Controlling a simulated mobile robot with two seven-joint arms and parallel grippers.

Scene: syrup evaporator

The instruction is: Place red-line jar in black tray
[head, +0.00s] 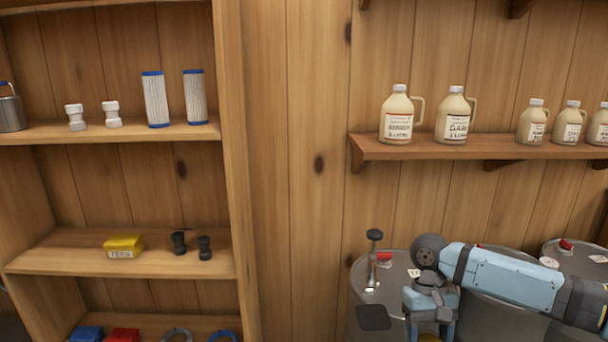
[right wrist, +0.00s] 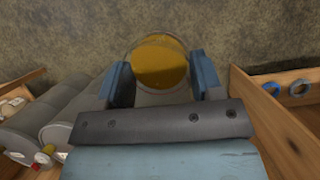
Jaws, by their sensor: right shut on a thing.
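My right gripper (right wrist: 162,75) is shut on a round jar (right wrist: 160,58) with amber contents, held between its two blue fingers in the right wrist view. No black tray can be made out for certain. My left gripper is in neither view.
Grey drums (head: 400,270) with red caps stand at the lower right. A wall shelf (head: 440,147) above them holds several syrup jugs (head: 397,115). A wooden shelf unit (head: 232,170) on the left holds filters, a yellow box (head: 123,245) and fittings. The wall between is clear.

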